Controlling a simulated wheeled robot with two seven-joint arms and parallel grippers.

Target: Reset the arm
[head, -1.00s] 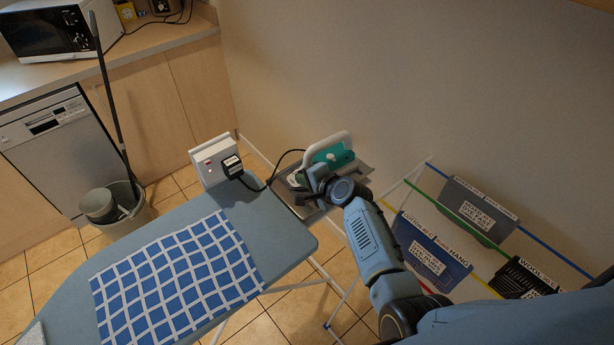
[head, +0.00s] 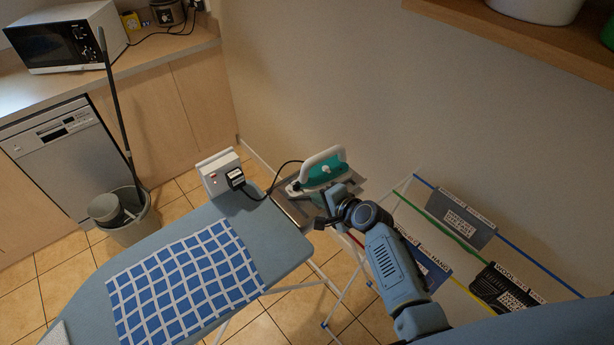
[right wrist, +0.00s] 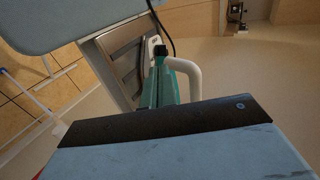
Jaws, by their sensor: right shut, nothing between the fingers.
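My right arm comes in from the lower right in the head view. Its dark right gripper (head: 328,216) is shut and empty, just in front of the iron and the iron rest. The teal and white iron (head: 322,170) sits on the grey metal iron rest (head: 292,210) at the right end of the ironing board (head: 262,262). The iron also shows in the right wrist view (right wrist: 172,82), apart from the gripper body. The fingertips are hidden in the right wrist view. My left gripper is out of view.
A blue checked cloth (head: 185,283) lies on the board, with a socket box (head: 220,174) and plugged cord at its far edge. A drying rack with labelled bags (head: 460,219) stands at right. A wooden shelf (head: 520,38) is above; a bucket (head: 128,232) stands at left.

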